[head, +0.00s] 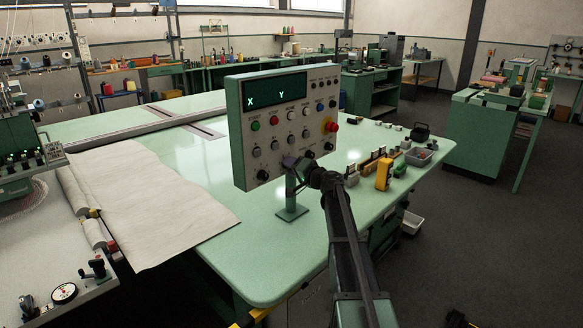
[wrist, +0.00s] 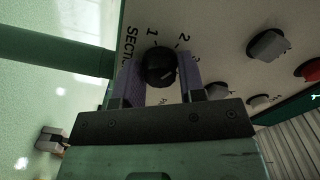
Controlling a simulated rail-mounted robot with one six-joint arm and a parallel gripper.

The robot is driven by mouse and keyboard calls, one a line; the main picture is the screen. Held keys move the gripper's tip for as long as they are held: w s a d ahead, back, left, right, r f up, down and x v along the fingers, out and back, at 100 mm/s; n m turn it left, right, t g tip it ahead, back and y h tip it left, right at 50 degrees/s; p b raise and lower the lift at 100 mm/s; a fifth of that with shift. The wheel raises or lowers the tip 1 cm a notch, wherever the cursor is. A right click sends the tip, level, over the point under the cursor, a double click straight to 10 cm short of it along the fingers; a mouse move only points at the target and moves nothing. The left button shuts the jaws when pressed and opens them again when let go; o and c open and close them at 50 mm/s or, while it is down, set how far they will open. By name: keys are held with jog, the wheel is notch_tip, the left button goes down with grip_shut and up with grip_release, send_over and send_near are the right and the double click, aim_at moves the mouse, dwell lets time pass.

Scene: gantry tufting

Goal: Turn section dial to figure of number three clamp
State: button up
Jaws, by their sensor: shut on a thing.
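The control panel (head: 275,135) stands on a post on the green table, with a dark X/Y display and rows of knobs and buttons. In the wrist view, the section dial (wrist: 160,68) is a round black knob beside partly visible "SECTI" lettering, with figures 1 and 2 around it. My gripper (wrist: 162,80) has its purple fingers on both sides of the dial, shut on it. In the head view my gripper (head: 292,164) is at the panel's lower edge and covers the dial. Black clamps (head: 94,268) sit at lower left; no number is legible.
Other grey knobs (wrist: 267,46) and a red button (wrist: 312,69) are close to the dial. Pale cloth (head: 145,200) lies at left. The table's front is clear.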

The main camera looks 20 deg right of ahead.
jog(key=shift+m, duration=3.8)
jog(key=o, duration=0.9)
jog(key=v, duration=1.1)
jog(key=shift+w, duration=0.1)
